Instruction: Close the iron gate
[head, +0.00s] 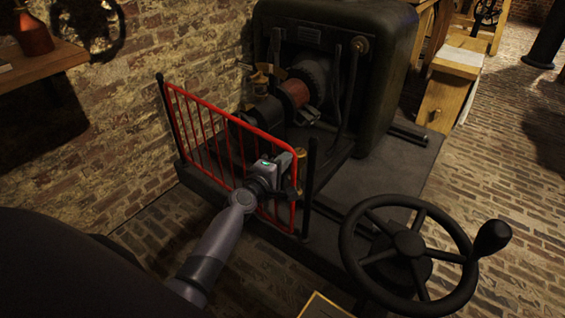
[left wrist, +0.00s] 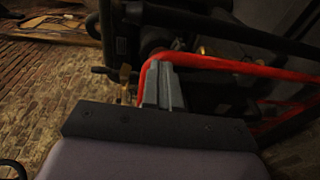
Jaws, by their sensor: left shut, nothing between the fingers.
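The iron gate (head: 215,130) is a red barred frame between two black posts, at the front of a dark machine's base. Its left side is beside the left post (head: 168,115). Its right end stands close to the right post (head: 309,175), with a narrow gap in the picture; I cannot tell whether it is latched. My left gripper (head: 293,170) is shut and empty at the gate's upper right corner. In the left wrist view the closed fingers (left wrist: 163,86) overlap the red top rail (left wrist: 220,65); contact is unclear. My right gripper is out of view.
The dark machine (head: 345,50) stands behind the gate. A black handwheel (head: 408,243) with a knob is at the lower right. A wooden shelf (head: 40,68) juts from the brick wall on the left. Brick floor (head: 505,170) is open at the right.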

